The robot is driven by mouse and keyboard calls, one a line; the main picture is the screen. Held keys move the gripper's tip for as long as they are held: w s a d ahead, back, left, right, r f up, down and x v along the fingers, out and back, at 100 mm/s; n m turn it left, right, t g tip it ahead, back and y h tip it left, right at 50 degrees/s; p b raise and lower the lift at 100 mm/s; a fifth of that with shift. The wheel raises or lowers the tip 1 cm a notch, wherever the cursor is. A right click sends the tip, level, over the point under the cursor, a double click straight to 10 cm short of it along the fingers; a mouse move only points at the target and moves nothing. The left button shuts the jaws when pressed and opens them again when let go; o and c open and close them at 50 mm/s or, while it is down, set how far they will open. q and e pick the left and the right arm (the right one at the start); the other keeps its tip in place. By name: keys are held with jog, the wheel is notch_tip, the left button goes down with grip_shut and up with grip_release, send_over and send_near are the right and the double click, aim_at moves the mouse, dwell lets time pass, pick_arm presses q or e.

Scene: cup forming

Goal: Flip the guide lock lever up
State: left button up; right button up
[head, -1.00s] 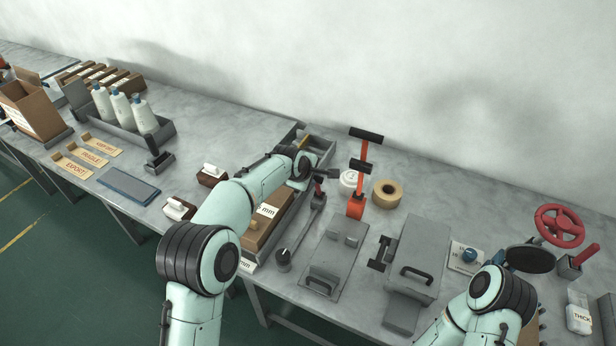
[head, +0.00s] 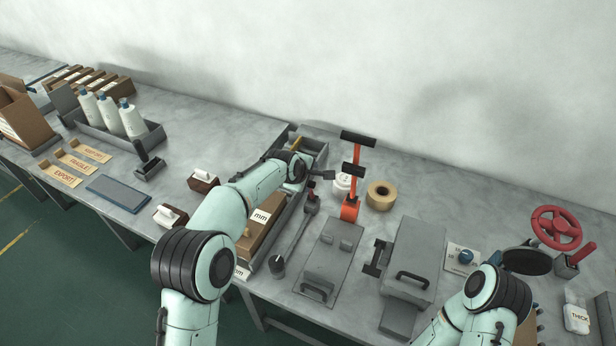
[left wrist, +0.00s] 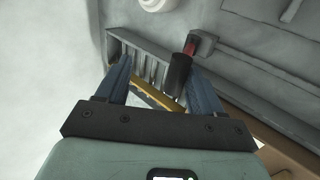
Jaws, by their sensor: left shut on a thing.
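The guide lock lever is a dark cylindrical grip with a red band on a grey block; it shows in the left wrist view (left wrist: 179,73) and, small, in the head view (head: 312,187). My left gripper (left wrist: 158,78) is down at the far end of the grey tray (head: 318,147), with the dark grip between its fingers, close against the right finger. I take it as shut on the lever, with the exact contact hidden.
A white round container (head: 342,184), an orange-red press handle (head: 352,190) and a tape roll (head: 380,195) stand just right of the left gripper. A brown carton (head: 262,222) lies beside my left forearm. A yellow bar (left wrist: 155,92) crosses below the fingers.

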pick_arm(q)
jog(key=b+v, duration=0.2)
jog(key=v, duration=1.1)
pick_arm(e)
jog(key=shift+s+f, duration=0.5)
jog(key=shift+f, duration=0.2)
jog(key=shift+s+f, duration=0.45)
jog(key=shift+f, duration=0.2)
pick_arm(q)
jog(key=shift+f, duration=0.1)
